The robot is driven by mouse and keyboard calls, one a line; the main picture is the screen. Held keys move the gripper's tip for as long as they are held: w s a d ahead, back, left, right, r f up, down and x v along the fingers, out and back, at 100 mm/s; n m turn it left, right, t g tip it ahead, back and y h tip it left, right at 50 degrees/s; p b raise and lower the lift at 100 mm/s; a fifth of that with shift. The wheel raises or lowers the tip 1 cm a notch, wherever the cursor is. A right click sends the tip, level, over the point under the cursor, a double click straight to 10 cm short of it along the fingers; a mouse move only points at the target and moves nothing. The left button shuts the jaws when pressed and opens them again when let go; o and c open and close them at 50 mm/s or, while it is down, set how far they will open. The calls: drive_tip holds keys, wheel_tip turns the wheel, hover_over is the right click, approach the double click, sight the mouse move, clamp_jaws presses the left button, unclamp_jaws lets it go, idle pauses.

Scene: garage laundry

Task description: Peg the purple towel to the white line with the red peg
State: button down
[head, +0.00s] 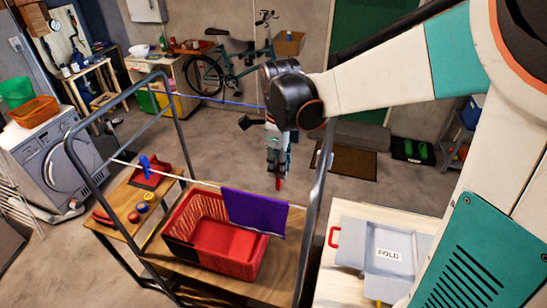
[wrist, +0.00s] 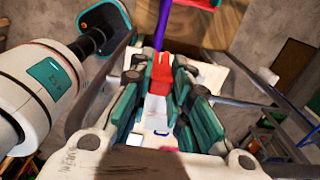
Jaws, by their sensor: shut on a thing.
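In the wrist view a purple strip, likely the towel (wrist: 161,28), runs up from the peg tip. My gripper (head: 277,170) is shut on the red peg (head: 278,184), which points down near the right end of the towel. The peg also shows between the fingers in the wrist view (wrist: 162,72). I cannot tell whether the peg touches the towel or line.
The red basket (head: 181,250) stands on a wooden table inside a grey metal frame (head: 312,215). A red tray (head: 150,178) and small round items lie to the left. A blue line (head: 225,102) runs behind. A grey folding board (head: 385,240) lies at right.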

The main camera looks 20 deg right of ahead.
drive_tip(key=shift+f, duration=0.15)
drive_tip(key=shift+f+b, duration=4.4)
drive_tip(key=shift+f, duration=0.7)
drive_tip(key=c, duration=1.4)
unclamp_jaws()
drive_tip(key=shift+r, duration=0.1)
